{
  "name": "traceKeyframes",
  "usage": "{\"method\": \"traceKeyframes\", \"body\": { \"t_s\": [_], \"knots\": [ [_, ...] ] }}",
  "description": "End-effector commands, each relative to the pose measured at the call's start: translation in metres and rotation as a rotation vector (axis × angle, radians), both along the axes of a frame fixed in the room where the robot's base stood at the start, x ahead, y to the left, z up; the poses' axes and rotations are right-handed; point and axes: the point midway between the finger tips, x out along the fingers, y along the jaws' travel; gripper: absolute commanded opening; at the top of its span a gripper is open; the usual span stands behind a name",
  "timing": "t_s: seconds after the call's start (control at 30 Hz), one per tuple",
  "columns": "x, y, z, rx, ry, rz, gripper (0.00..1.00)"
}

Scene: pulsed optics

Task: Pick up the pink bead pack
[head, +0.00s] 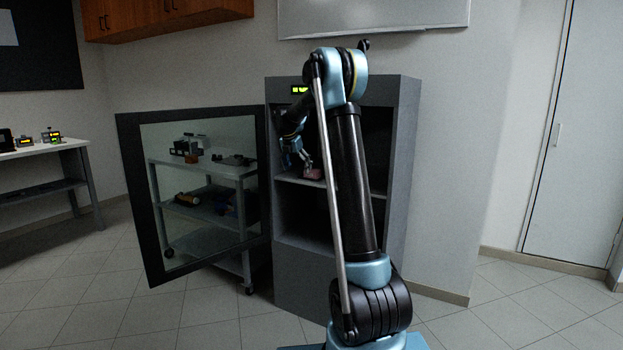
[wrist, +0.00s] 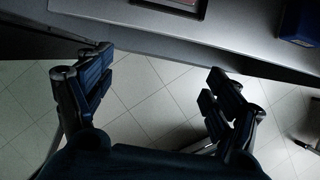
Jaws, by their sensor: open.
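A small pink pack (head: 312,174) lies on the upper shelf of the open grey cabinet, partly hidden by my arm in the head view. My gripper (head: 297,158) is at the cabinet opening, just left of the pink pack. In the wrist view my gripper (wrist: 158,78) is open, with nothing between its fingers and floor tiles visible beyond them.
The cabinet's glass door (head: 205,200) stands open to the left, with a trolley (head: 210,215) seen through it. A dark blue box (wrist: 300,22) sits at the right in the wrist view. A table (head: 45,148) with small devices stands far left. Floor to the right is clear.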

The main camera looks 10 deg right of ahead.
Motion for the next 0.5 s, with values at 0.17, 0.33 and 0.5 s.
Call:
{"method": "traceKeyframes", "body": {
  "t_s": [0.17,0.33,0.5],
  "knots": [
    [0.017,-0.01,-0.001,-0.006,0.002,0.011,0.83],
    [0.041,-0.028,-0.001,-0.005,0.001,0.009,0.83],
    [0.065,-0.045,-0.001,-0.005,0.001,0.009,0.83]
  ]
}}
